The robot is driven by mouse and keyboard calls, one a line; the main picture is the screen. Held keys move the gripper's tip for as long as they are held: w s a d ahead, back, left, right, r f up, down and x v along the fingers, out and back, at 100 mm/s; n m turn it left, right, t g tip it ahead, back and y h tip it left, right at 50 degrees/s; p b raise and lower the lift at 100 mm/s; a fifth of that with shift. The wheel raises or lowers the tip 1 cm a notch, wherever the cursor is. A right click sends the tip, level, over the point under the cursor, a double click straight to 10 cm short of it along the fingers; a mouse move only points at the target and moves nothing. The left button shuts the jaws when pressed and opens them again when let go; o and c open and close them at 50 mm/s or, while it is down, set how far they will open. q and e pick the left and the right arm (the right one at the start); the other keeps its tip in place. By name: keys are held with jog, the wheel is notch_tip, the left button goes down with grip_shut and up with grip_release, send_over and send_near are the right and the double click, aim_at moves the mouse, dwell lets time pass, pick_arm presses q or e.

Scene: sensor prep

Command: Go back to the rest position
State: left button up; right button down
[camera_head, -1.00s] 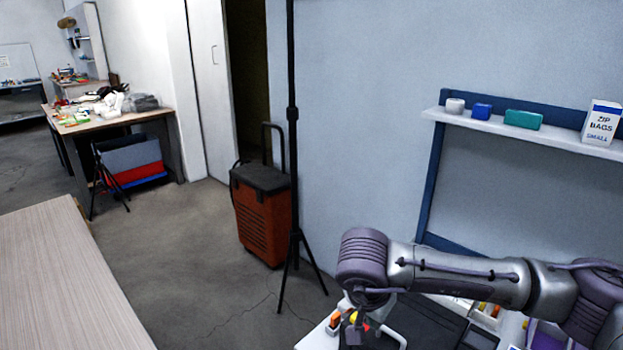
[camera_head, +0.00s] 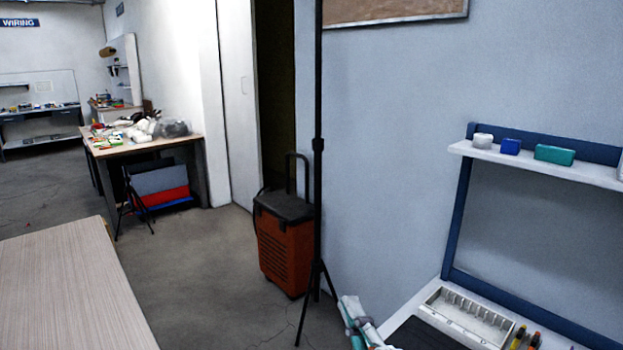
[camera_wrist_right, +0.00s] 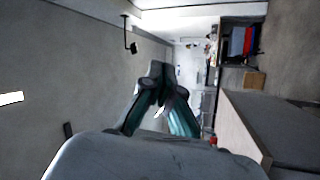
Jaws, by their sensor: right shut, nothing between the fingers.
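My right gripper (camera_head: 353,310) shows at the bottom edge of the head view, in front of the wall and left of the workbench; only part of it is in the picture. In the right wrist view my right gripper (camera_wrist_right: 162,85) has its dark teal fingers brought together, with nothing between them. It points out over open floor and the room. My left gripper is in neither view.
A workbench with a white compartment tray (camera_head: 466,318) and a shelf (camera_head: 590,172) is at the right. An orange wheeled case (camera_head: 285,245) and a black stand (camera_head: 318,200) are by the wall. A wooden table (camera_head: 70,290) is at lower left. Floor between is clear.

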jog(key=s+d+f+m+g+h, duration=0.1)
jog(key=d+f+m+g+h, duration=0.1)
jog(key=d+f+m+h, duration=0.3)
jog(key=d+f+m+g+h, duration=0.1)
jog(key=d+f+m+g, duration=0.15)
jog(key=f, duration=0.45)
jog(key=s+d+f+m+g, duration=0.35)
jog(key=s+f+g, duration=0.25)
jog(key=s+f, duration=0.45)
jog(key=s+d+f+m+g, duration=0.3)
jog(key=s+f+m+g, duration=0.2)
jog(key=s+f+g, duration=0.5)
jog(key=s+f+t+p, duration=0.1)
jog(key=s+f+p, duration=0.1)
jog(key=f, duration=1)
jog(key=s+f+t+p, duration=0.1)
jog(key=s+f+p, duration=0.1)
jog(key=f, duration=0.9)
jog(key=s+d+f+n+h+p, duration=0.1)
jog(key=s+d+f+p, duration=0.1)
jog(key=s+f, duration=0.9)
jog(key=s+d+g, duration=0.1)
jog(key=s, duration=0.3)
jog(key=shift+s+d+f, duration=0.15)
jog(key=shift+f, duration=0.1)
